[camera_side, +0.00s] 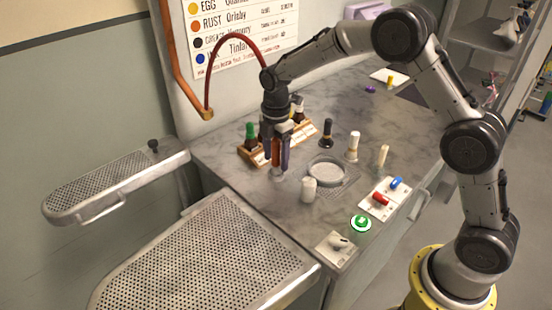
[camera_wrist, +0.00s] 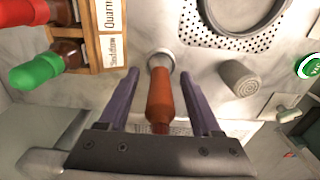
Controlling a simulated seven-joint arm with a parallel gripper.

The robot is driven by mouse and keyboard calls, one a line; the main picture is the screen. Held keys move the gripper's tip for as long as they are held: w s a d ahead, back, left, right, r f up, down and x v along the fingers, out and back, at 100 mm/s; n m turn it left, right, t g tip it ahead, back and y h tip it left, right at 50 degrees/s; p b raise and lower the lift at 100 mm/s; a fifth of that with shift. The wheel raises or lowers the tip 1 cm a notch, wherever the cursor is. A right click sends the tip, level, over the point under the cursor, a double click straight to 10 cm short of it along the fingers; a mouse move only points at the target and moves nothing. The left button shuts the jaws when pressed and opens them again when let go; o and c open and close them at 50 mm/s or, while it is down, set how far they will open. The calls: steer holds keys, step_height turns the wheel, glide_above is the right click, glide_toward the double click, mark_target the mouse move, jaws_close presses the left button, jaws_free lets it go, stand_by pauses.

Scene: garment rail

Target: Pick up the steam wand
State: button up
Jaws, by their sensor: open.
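The steam wand is most likely the upright orange-brown handle (camera_wrist: 160,97) in the wrist view, with a pale round base at its far end. In the side view the handle (camera_side: 276,152) shows as a thin strip between my fingers. My gripper (camera_wrist: 160,78) is open, with one purple-grey finger on each side of the handle and visible gaps. In the side view my gripper (camera_side: 277,160) points down at the counter. A dark red hose (camera_side: 228,42) arcs from the copper pipe to behind my wrist; where it ends is hidden.
A wooden rack (camera_wrist: 107,38) of labelled bottles, one green-capped (camera_side: 250,134), stands close beside my gripper. A round dish (camera_side: 325,170), a pale grey cylinder (camera_side: 309,190) and several small upright pieces stand to the right. Perforated pressing boards (camera_side: 205,262) lie in front and left.

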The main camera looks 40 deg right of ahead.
jaws_close()
stand_by(0.3)
stand_by(0.4)
steer(key=shift+r, duration=0.65)
steer(key=s+r, duration=1.1)
steer(key=s, duration=0.3)
steer(key=shift+d+r, duration=0.3)
steer(key=shift+d, duration=0.05)
